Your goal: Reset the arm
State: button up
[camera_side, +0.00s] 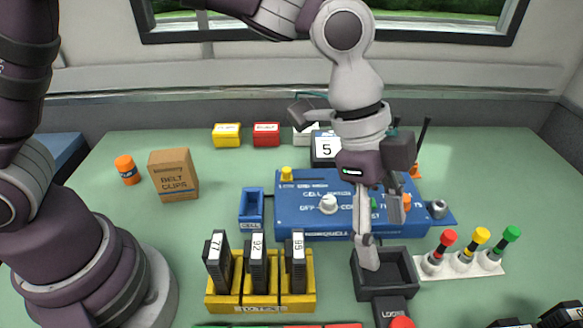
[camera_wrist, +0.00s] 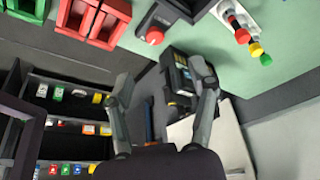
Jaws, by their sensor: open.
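My gripper (camera_side: 368,262) points down in the side view, its fingertips in front of the blue panel (camera_side: 300,225) and over or near the small dark bin (camera_side: 358,291). In that view the fingers overlap, and I cannot tell their height above the bin. In the wrist view my gripper (camera_wrist: 163,82) has its two fingers wide apart, with nothing between them close by. My arm is bent and reaches in from the upper left.
A yellow rack (camera_side: 235,302) holds three numbered black modules. A white strip (camera_side: 462,267) carries red, yellow and green-topped pegs. A cardboard box (camera_side: 174,175) and orange bottle (camera_side: 126,170) stand left. The wrist view shows a shelf (camera_wrist: 75,140) and red bins (camera_wrist: 107,28).

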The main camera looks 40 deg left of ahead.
jog(key=a+r+n+t+y, duration=0.1)
jog(key=a+r+n, duration=0.15)
jog(key=a, duration=0.25)
jog(key=s+a+r+n+t, duration=0.1)
jog(key=a+r+n, duration=0.1)
jog(key=a+n, duration=0.25)
jog(key=a+r+n+t+y, duration=0.1)
jog(key=a+r+n, duration=0.1)
jog(key=a, duration=0.3)
jog(key=s+a+n+t+y, duration=0.2)
jog(key=s+a+n, duration=0.4)
jog(key=a+n, duration=0.1)
jog(key=shift+s+a+f+n, duration=0.35)
jog(key=shift+a+f+n, duration=0.05)
jog(key=shift+a, duration=0.5)
